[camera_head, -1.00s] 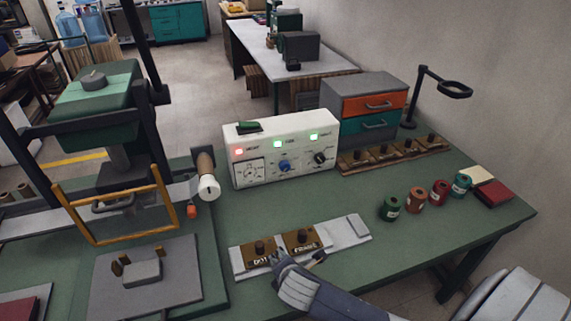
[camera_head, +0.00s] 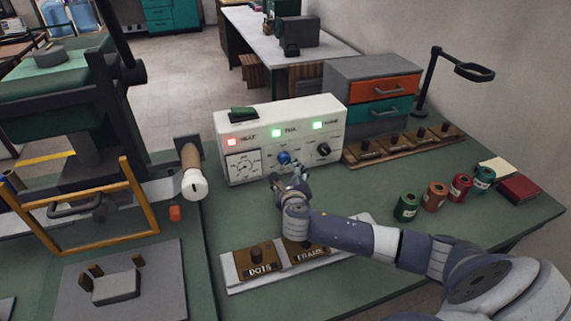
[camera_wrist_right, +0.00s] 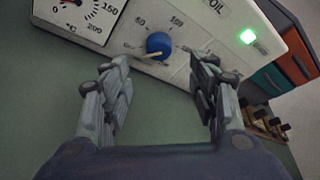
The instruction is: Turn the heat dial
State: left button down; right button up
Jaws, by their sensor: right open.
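The white control box (camera_head: 232,132) stands on the green bench, with a red light at its left and two green lights. Its blue dial (camera_head: 284,158) is in the middle of the front face, beside a gauge (camera_head: 243,165) and a black knob (camera_head: 323,149). In the right wrist view the blue dial (camera_wrist_right: 158,44) shows a pale pointer aimed toward the lower left of its scale. My right gripper (camera_head: 290,181) is in front of the box, just below the blue dial. Its fingers (camera_wrist_right: 165,85) are open, empty and apart from the dial. My left gripper is not in view.
DOTS (camera_head: 262,268) and FRAME plates lie on a pale tray (camera_head: 231,276) below my right arm. Several coloured spools (camera_head: 434,196) stand to the right.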

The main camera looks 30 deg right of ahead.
aim_at(285, 161)
jog(key=x, duration=0.8)
jog(key=shift+w+f, duration=0.1)
jog(key=shift+w, duration=0.1)
jog(key=shift+w+d+f, duration=0.2)
jog(key=shift+w+d, duration=0.15)
jog(key=shift+w, duration=0.3)
jog(key=shift+c, duration=0.5)
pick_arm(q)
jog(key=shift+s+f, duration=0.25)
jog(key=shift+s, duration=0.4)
pick_arm(e)
jog(key=c, duration=1)
